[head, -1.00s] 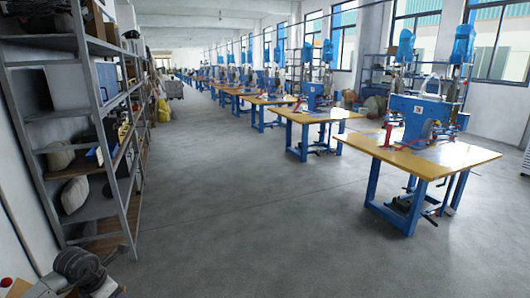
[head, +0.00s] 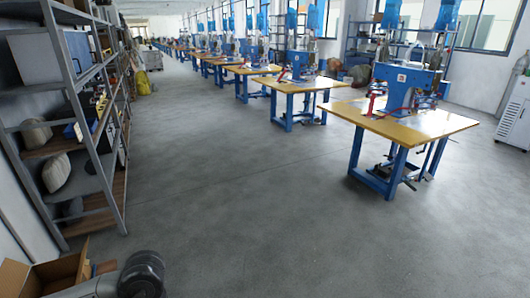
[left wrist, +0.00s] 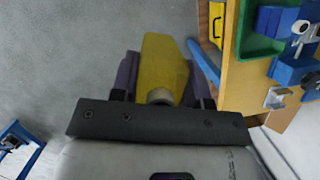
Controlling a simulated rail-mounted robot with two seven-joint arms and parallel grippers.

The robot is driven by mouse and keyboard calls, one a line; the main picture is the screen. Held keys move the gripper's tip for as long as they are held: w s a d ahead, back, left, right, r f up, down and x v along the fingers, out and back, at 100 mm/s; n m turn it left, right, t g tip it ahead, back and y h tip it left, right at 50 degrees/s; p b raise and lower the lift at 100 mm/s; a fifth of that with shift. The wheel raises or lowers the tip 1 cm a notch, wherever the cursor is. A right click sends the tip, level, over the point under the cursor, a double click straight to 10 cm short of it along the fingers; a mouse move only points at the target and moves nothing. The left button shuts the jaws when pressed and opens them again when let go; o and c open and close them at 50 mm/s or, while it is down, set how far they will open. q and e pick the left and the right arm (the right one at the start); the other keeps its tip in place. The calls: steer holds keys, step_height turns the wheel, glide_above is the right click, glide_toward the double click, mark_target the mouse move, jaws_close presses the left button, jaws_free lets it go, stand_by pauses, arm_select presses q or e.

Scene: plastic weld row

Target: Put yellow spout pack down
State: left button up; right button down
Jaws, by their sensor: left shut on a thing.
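The yellow spout pack (left wrist: 163,62) is in the left wrist view, with its pale round spout (left wrist: 160,96) towards the wrist. My left gripper (left wrist: 160,80) is shut on it, one dark purple finger on each side. Grey floor shows behind the pack, and a wooden tabletop edge is just right of it. How high the pack is cannot be told. The left gripper and the pack are not visible in the head view; only part of my arm shows at the bottom left. My right gripper is in neither view.
In the left wrist view a wooden table (left wrist: 235,90) carries a green tray (left wrist: 258,40) and blue parts (left wrist: 292,68). In the head view a grey shelf (head: 75,120) stands left, a cardboard box (head: 75,268) lower left, and yellow-topped worktables (head: 440,122) right. The middle floor is clear.

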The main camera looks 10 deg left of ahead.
arm_select(q)
steer(key=d+r+m+p, duration=0.1)
steer(key=d+r+p, duration=0.1)
steer(key=r+p, duration=1.6)
steer(key=s+d+r+m+p, duration=0.1)
steer(key=d+r+p, duration=0.1)
steer(key=r+p, duration=1.6)
step_height(320, 180, up, 3)
steer(key=shift+d+m+y+p, duration=0.15)
steer(key=shift+m+y+p, duration=0.15)
steer(key=shift+y, duration=0.1)
steer(key=shift+s, duration=0.1)
steer(key=shift+d, duration=0.1)
